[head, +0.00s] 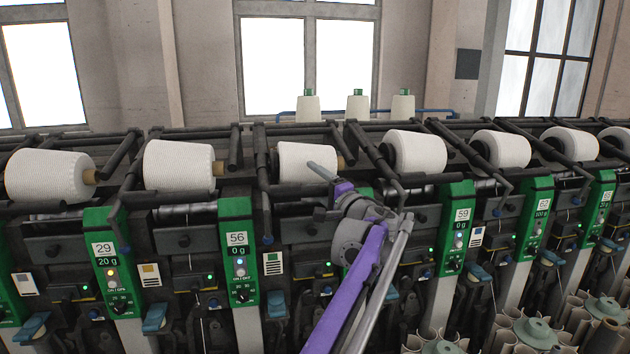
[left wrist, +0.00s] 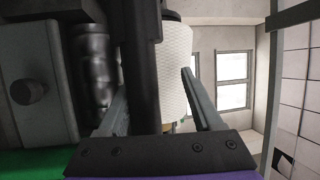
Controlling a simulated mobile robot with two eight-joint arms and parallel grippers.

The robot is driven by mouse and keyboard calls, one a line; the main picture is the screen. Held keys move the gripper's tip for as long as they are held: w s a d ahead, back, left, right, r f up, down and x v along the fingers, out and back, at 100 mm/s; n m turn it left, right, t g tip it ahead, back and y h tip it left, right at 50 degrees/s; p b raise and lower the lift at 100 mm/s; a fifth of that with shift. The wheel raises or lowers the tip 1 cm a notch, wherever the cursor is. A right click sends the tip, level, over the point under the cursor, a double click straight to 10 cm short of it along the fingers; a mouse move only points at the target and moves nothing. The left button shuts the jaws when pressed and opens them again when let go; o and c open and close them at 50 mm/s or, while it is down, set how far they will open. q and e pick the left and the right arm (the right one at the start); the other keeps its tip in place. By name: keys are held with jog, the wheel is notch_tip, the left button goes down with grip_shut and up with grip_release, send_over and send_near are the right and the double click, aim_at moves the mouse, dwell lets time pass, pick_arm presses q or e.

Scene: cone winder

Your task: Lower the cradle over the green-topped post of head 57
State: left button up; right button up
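My left gripper (head: 324,174) is at the white package (head: 296,160) of the head between the plates 56 and 59. In the left wrist view my left gripper (left wrist: 155,88) has its fingers apart. A dark bar (left wrist: 141,60), seemingly part of the cradle, passes between them, with a gap to the right finger. The white package (left wrist: 174,75) shows behind. In the head view the cradle's dark arm (head: 262,160) runs beside the package. Only a sliver of that head's green-topped post (head: 365,192) shows; my arm hides the rest and its number. My right gripper is out of view.
Green-topped posts 56 (head: 236,234) and 59 (head: 459,226) flank my arm. Neighbouring white packages (head: 180,164) and (head: 415,151) sit close on both sides with their dark cradle arms. Bobbins (head: 605,306) stand at the lower right.

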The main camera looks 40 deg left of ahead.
pick_arm(q)
jog(key=b+v, duration=0.1)
jog(key=v, duration=0.9)
jog(key=shift+d, duration=0.4)
jog(key=shift+s+f, duration=0.1)
